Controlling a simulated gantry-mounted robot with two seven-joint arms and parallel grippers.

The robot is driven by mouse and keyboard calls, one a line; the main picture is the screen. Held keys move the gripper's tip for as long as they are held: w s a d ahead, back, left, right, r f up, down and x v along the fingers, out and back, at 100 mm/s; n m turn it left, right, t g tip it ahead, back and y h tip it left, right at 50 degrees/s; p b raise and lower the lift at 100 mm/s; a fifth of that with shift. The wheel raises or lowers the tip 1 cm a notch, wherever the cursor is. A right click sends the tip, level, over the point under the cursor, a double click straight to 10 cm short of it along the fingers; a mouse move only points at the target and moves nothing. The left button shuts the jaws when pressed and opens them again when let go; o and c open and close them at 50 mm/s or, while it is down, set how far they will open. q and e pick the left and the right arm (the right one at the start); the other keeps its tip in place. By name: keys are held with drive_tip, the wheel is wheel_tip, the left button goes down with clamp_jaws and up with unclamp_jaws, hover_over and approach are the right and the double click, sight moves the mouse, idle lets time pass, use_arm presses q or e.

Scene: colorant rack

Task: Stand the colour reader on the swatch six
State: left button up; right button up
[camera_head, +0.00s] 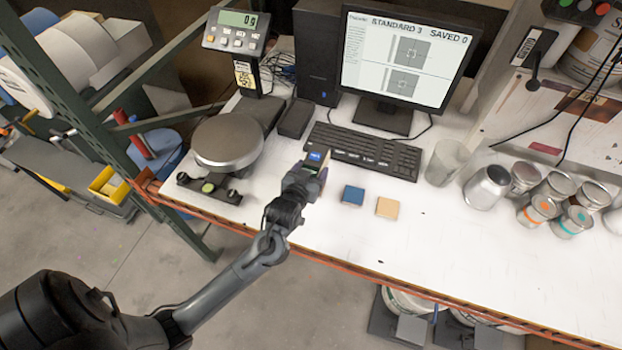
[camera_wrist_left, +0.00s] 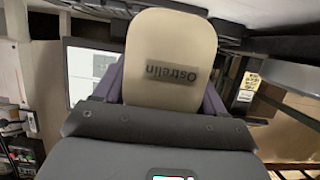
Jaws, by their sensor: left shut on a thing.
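My left gripper (camera_head: 308,175) is shut on the colour reader (camera_head: 317,157), above the white bench short of the keyboard. In the left wrist view the reader (camera_wrist_left: 171,50) is a cream body with dark upside-down lettering, between the purple fingers. My gripper hides part of it in the head view. A blue swatch (camera_head: 353,195) and a tan swatch (camera_head: 387,208) lie on the bench to the right of my gripper, apart from it. No numbers are readable on them, so I cannot tell which is six. My right gripper is not in view.
A keyboard (camera_head: 366,150) and monitor (camera_head: 403,58) stand behind the swatches. A scale with a round pan (camera_head: 228,142) is at left. A clear cup (camera_head: 446,162) and several cans (camera_head: 487,187) stand at right. The bench front right of the swatches is clear.

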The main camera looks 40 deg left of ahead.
use_arm(q)
wheel_tip(320, 180, down, 3)
drive_tip(key=shift+f, duration=0.3)
drive_tip(key=shift+f, duration=0.1)
drive_tip(key=o, duration=1.6)
drive_tip(key=shift+f, duration=0.15)
